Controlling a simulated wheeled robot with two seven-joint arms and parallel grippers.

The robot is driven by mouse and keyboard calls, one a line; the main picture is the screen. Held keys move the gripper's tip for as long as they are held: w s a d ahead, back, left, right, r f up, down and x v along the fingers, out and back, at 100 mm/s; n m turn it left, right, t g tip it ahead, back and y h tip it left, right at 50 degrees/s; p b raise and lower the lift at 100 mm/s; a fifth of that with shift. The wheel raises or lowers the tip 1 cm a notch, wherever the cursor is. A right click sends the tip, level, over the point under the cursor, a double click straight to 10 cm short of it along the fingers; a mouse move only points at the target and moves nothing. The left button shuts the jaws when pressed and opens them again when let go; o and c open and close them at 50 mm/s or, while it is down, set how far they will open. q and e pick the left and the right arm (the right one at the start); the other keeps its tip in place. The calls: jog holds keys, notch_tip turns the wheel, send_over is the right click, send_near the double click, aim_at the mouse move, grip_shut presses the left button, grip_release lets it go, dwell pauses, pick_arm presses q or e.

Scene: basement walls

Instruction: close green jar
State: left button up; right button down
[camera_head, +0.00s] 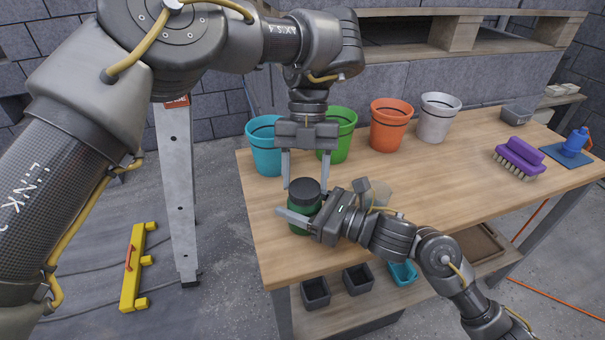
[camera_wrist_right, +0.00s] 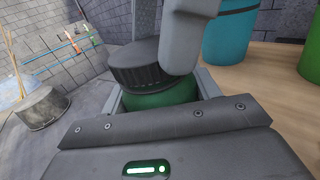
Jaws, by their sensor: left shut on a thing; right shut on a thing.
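The green jar (camera_head: 299,222) stands upright near the left front edge of the wooden table. Its dark lid (camera_head: 304,187) sits at the jar's mouth; I cannot tell how tightly. My left gripper (camera_head: 305,184) points straight down from above, with its fingers on either side of the lid, shut on it. My right gripper (camera_head: 304,222) comes in low from the right and is shut around the jar's body. In the right wrist view the ribbed lid (camera_wrist_right: 150,65) is above the green jar body (camera_wrist_right: 165,93), and a finger of my left gripper covers its right side.
Blue (camera_head: 266,150), green (camera_head: 341,135), orange (camera_head: 389,125) and white (camera_head: 437,118) buckets stand along the table's back.

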dwell(0.3)
pick_arm(q)
jog(key=o, duration=0.9)
jog(key=shift+r, duration=2.25)
jog(key=shift+w, duration=0.1)
jog(key=shift+c, duration=0.2)
